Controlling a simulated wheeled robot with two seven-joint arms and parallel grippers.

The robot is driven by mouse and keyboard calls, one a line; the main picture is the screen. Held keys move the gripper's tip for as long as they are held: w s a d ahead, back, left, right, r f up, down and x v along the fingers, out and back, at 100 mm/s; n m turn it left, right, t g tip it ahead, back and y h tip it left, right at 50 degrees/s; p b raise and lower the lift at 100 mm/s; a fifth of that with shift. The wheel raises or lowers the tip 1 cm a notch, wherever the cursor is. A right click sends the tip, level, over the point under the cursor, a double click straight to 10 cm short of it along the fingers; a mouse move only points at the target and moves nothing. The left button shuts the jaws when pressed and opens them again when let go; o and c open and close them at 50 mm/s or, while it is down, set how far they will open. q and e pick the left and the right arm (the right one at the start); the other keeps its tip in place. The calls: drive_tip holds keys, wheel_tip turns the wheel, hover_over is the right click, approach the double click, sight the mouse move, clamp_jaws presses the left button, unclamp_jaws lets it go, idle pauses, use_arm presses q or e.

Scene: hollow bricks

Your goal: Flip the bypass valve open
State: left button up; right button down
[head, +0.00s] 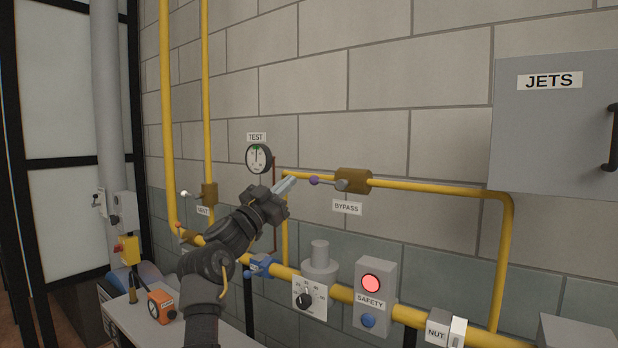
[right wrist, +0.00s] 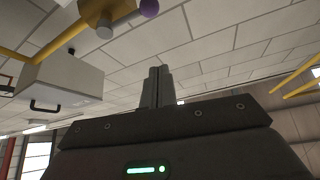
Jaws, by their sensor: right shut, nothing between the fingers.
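The bypass valve (head: 353,180) is a brass body on the upper yellow pipe, above its BYPASS label (head: 347,208). Its short lever points left, roughly along the pipe, and ends in a purple knob (head: 314,181). The right wrist view shows the purple knob (right wrist: 149,8) and part of the brass valve body (right wrist: 97,10) at the top edge. My right gripper (head: 287,185) is shut and empty, just left of the knob in the head view. Its closed fingers (right wrist: 157,86) appear apart from the knob in the wrist view. My left gripper is out of view.
A round TEST gauge (head: 259,158) is above my gripper. The VENT valve (head: 209,193) is to the left. Below are a blue-handled valve (head: 262,265), a dial box (head: 309,298) and the SAFETY box (head: 375,295). The JETS cabinet (head: 555,125) is at right.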

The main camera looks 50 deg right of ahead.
wheel_tip(320, 180, up, 5)
drive_tip(key=p, duration=0.5)
hover_over(327, 182)
drive_tip(key=w+a, duration=0.3)
drive_tip(key=a, duration=0.1)
drive_tip(key=f, duration=0.2)
drive_tip(key=d+f+p, duration=0.1)
drive_tip(key=f, duration=0.1)
drive_tip(key=shift+w+d, duration=0.1)
drive_tip(key=shift+w, duration=0.25)
drive_tip(key=shift+f+n+t, duration=0.6)
drive_tip(key=shift+f+n, duration=0.05)
drive_tip(key=shift+n, duration=0.15)
